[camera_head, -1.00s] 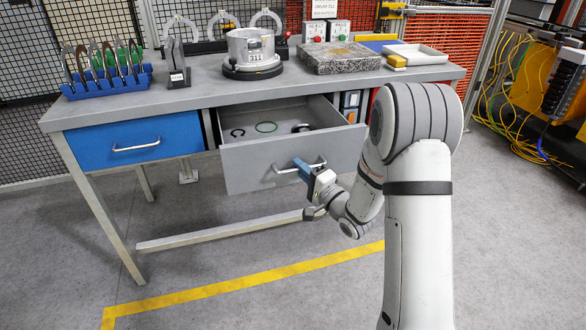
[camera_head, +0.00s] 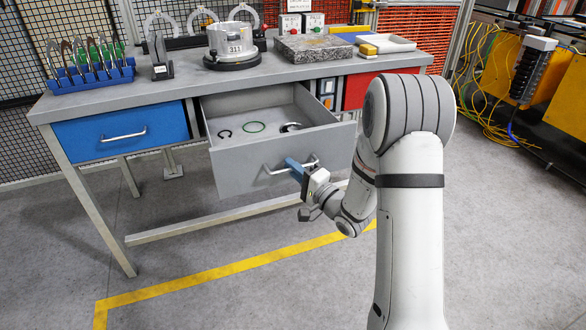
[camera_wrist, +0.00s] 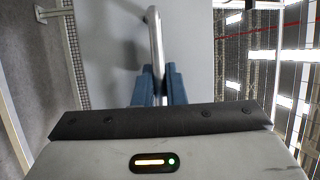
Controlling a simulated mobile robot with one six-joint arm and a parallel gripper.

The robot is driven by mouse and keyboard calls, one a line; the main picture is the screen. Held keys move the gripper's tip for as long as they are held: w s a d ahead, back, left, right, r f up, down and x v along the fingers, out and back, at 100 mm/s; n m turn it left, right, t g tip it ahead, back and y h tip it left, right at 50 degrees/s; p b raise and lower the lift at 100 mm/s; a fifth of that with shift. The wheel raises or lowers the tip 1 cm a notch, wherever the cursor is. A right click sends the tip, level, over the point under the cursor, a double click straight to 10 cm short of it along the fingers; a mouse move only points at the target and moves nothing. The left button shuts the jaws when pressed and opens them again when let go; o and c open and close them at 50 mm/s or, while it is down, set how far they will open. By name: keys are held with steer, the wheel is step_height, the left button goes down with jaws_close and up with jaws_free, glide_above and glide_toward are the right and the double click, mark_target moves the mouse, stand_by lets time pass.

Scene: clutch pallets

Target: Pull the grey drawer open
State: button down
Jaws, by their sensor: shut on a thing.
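The grey drawer (camera_head: 240,172) stands well out from the bench in the head view, its inside showing from above. Its bar handle (camera_wrist: 154,40) runs between the two blue fingers of my gripper (camera_wrist: 158,84) in the wrist view. My gripper (camera_head: 294,168) is shut on the handle at the drawer's front, right of its middle. A black open ring (camera_head: 225,134), a green ring (camera_head: 254,127) and a dark and silver round part (camera_head: 291,127) lie inside the drawer. The drawer's front fills the middle of the wrist view.
A blue drawer (camera_head: 120,133) to the left is shut. The floor before the bench, with a yellow line (camera_head: 215,272), is clear.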

steer(key=c, duration=1.5)
jaws_free()
steer(key=shift+d, duration=0.1)
steer(key=v, duration=0.7)
steer(key=shift+s+p, duration=0.25)
steer(key=shift+p, duration=0.05)
steer(key=shift+d, duration=0.15)
